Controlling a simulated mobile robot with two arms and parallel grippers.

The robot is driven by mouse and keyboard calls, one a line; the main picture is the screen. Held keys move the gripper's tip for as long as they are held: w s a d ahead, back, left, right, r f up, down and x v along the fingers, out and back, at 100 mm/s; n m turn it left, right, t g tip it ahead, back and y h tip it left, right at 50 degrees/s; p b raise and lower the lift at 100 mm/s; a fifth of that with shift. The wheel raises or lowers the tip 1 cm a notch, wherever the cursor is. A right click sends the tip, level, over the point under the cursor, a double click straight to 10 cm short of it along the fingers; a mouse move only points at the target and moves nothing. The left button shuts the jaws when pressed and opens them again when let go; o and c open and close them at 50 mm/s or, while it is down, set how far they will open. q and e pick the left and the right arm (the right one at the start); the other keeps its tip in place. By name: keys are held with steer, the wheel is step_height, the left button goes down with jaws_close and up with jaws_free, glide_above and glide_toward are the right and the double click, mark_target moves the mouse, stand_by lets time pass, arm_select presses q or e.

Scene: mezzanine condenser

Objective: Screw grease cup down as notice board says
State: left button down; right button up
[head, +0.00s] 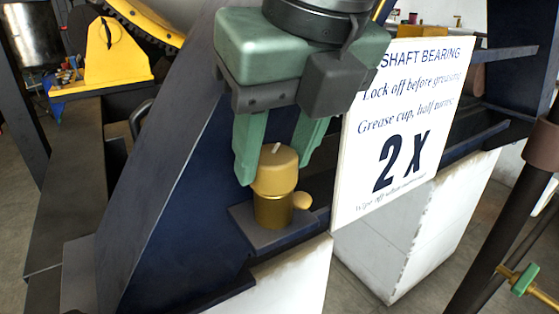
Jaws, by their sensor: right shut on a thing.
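The grease cup (275,172) is a brass cylinder with a lighter domed cap and a pale mark on top. It stands upright on a small dark plate (252,233), with a small round brass knob (302,200) at its side. My right gripper (276,165) reaches down from above with its green fingers on either side of the cap, shut on it. The white notice board (395,135) stands just right of it and reads "SHAFT BEARING", "Lock off before greasing", "Grease cup, half turns: 2 x"; the last line is too small to read surely. My left gripper is not in view.
A dark blue sloping frame (170,180) rises left of the cup. White blocks (400,240) lie below and right. A dark post (510,210) and a valve with a green part (523,280) stand at right. A yellow bracket (112,50) is at upper left.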

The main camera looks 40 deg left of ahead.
steer(key=m+t+b, duration=0.1)
steer(key=m, duration=0.2)
steer(key=shift+s+m+h+b, duration=0.1)
steer(key=shift+m+h+b, duration=0.2)
steer(key=shift+m+b, duration=0.1)
steer(key=shift+a+m+t+h+b, duration=0.15)
steer(key=shift+m+t+h+b, duration=0.45)
steer(key=shift+m, duration=1.6)
steer(key=shift+r, duration=0.1)
steer(key=o, duration=1.4)
steer(key=shift+s, duration=0.1)
